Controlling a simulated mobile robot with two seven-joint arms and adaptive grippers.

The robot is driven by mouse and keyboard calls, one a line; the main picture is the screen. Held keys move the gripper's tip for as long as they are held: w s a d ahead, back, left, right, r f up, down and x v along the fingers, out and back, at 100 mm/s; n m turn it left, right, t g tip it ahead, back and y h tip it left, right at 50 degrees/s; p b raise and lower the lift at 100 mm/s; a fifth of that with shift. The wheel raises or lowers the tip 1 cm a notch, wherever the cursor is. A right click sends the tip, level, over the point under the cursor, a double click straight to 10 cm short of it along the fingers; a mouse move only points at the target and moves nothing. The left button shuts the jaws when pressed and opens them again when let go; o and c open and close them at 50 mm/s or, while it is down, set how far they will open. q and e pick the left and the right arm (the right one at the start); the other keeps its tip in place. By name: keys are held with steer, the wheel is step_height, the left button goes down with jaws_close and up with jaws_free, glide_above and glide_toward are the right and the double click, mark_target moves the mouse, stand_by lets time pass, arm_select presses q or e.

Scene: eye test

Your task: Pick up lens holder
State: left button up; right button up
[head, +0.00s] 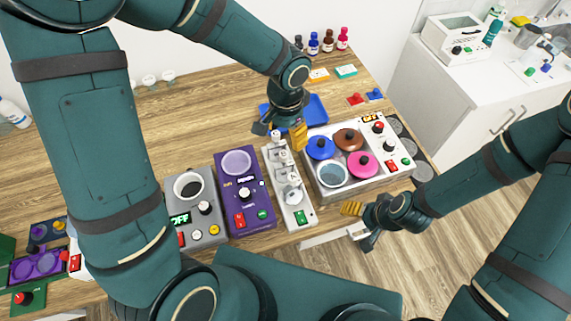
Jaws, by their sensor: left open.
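My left gripper (280,133) points down over the table. Its fingers are apart, one with a yellow pad, just above the back end of a narrow white unit (292,201) with knobs, round parts and red and green buttons. A small pale part (277,141) shows below the fingers; I cannot tell whether it is the lens holder. Nothing clearly shows between the fingers. A blue tray (316,107) lies behind the gripper, partly hidden by it. My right gripper (358,222) is off the table's front edge, with a yellow pad showing; its opening is unclear.
A white unit (320,183) with blue, brown and pink lidded pots stands right of the narrow one. A purple device (249,208) and a grey device (205,222) stand left. Small bottles (328,41) stand at the back.

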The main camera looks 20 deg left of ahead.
mark_target(284, 154)
arm_select(q)
step_height(284, 154, down, 6)
steer(key=shift+r, duration=0.1)
steer(key=shift+s+a+f, duration=0.1)
steer(key=shift+a+f, duration=0.05)
steer(key=shift+f, duration=1.15)
steer(key=shift+s+a+f, duration=0.1)
steer(key=shift+f, duration=1.15)
jaws_close()
